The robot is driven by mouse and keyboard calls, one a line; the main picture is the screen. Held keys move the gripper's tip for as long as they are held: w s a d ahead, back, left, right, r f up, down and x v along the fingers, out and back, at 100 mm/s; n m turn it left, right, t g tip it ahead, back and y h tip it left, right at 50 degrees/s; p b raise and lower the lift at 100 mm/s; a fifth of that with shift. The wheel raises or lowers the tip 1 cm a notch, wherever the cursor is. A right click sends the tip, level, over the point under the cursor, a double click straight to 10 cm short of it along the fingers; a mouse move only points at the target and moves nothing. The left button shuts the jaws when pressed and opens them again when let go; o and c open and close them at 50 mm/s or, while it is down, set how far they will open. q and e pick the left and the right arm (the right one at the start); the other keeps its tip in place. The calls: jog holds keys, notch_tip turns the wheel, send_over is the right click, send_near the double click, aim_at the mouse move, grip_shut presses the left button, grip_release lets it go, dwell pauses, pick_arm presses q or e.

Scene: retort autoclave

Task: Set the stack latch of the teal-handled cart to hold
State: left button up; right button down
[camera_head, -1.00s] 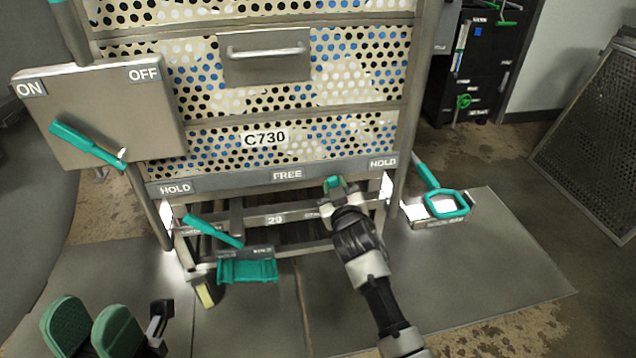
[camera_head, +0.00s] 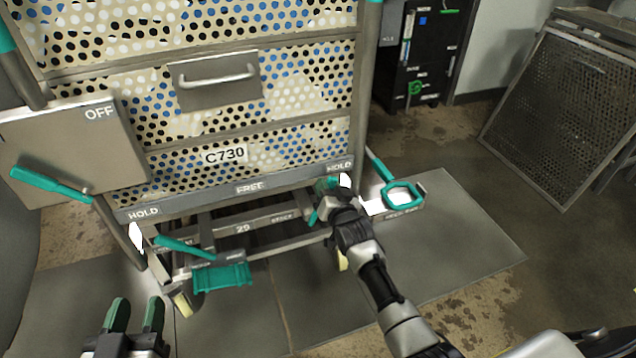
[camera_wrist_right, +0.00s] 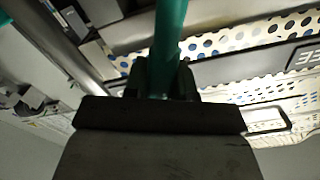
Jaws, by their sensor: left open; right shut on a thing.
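My right gripper (camera_head: 327,192) is shut on a teal latch lever (camera_head: 315,216), just below the right HOLD label. In the right wrist view the teal lever (camera_wrist_right: 168,35) runs up between the dark fingers (camera_wrist_right: 163,75). The lever's pivot is hard to make out behind my gripper. My left gripper (camera_head: 134,308) is open and empty at the lower left, apart from the cart.
A teal pedal (camera_head: 222,277) sits low at the cart's front. A teal loop handle (camera_head: 403,195) is right of my gripper. A mesh panel (camera_head: 565,115) leans at the right.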

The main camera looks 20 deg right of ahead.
jog(key=shift+d+f+m, duration=0.35)
jog(key=shift+d+m, duration=0.35)
jog(key=shift+m, duration=0.1)
pick_arm(q)
jog(key=shift+s+a+f+g, duration=0.1)
jog(key=shift+s+f+g, duration=0.05)
jog(key=shift+f+g, duration=0.4)
pick_arm(e)
jog(key=shift+d+f+m, duration=0.6)
jog(key=shift+d+m, duration=0.2)
jog(key=shift+m, duration=0.2)
jog(key=c, duration=0.9)
grip_release()
jog(key=shift+d, duration=0.1)
jog(key=shift+s, duration=0.1)
